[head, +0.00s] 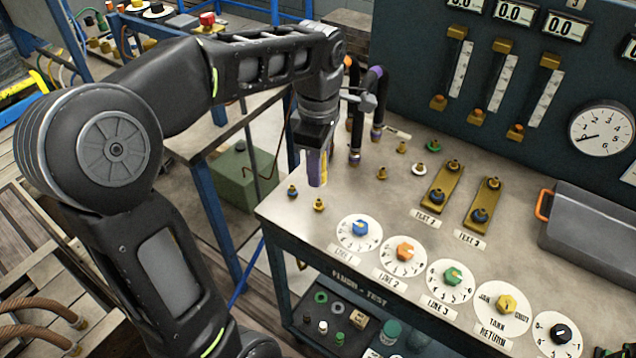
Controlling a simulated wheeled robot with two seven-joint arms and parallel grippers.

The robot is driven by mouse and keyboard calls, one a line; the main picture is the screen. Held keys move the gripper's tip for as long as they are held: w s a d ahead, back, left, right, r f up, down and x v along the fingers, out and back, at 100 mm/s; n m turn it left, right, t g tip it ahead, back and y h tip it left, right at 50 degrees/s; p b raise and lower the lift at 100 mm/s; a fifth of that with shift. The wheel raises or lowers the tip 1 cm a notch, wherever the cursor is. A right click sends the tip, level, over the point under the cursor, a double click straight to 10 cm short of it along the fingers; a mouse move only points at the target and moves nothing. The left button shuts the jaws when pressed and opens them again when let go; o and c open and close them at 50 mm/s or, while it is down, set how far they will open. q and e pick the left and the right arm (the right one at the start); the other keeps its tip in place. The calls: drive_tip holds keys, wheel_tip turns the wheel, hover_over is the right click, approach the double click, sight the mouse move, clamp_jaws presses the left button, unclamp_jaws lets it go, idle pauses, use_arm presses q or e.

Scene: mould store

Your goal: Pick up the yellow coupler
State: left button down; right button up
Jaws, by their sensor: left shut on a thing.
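My left gripper (317,170) points down over the back left part of the bench. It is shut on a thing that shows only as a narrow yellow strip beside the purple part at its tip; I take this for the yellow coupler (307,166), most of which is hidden. Its lower end is a little above or close to the bench top; I cannot tell whether it touches. A small brass fitting (319,204) stands just below it, with a blue-ringed fitting (292,191) to the left. My right gripper is not in view.
The test bench (290,218) carries several dials along its front and two brass plates (441,189) further right. A grey case (592,232) lies at the right. A gauge panel (405,95) rises behind.

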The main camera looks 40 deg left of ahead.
use_arm(q)
drive_tip(key=shift+r, duration=1)
drive_tip(key=shift+d+f, duration=0.1)
